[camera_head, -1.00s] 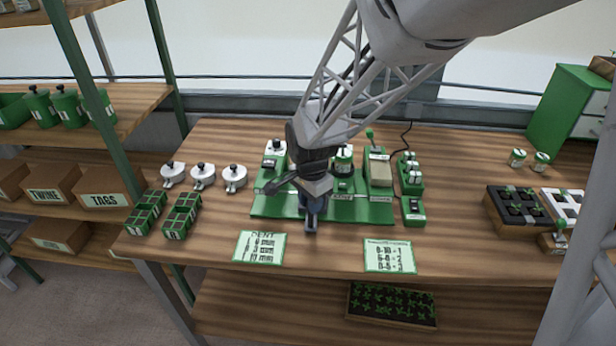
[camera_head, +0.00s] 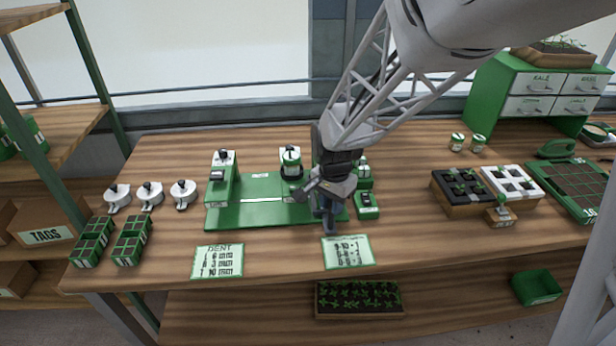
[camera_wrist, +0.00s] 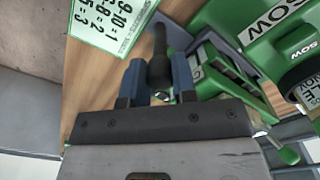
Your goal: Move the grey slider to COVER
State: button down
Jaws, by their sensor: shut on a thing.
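My gripper (camera_head: 327,218) is at the right end of the green seeder base (camera_head: 245,216), at its front edge. In the wrist view its two blue-grey fingers (camera_wrist: 157,72) are shut on a dark upright handle (camera_wrist: 159,48). A grey plate (camera_wrist: 178,36), seemingly the grey slider, shows beside the handle at the base's edge. A green piece with a pale label lies next to it. The SOW station (camera_wrist: 285,50) is at the right in the wrist view. In the head view my arm hides most of the right-hand station and the slider.
Two instruction cards (camera_head: 217,261) (camera_head: 348,252) lie in front of the base. A green switch box (camera_head: 367,206) stands just right of my gripper. White lidded pots and green cell trays are at the left. Black and white trays (camera_head: 462,208) are further right, past clear tabletop.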

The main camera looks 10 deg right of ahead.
jog(key=shift+d, duration=0.7)
jog(key=c, duration=0.9)
grip_release()
jog(key=shift+r, duration=0.15)
notch_tip(320, 180, up, 8)
jog(key=shift+f, duration=0.25)
jog(key=shift+s, duration=0.1)
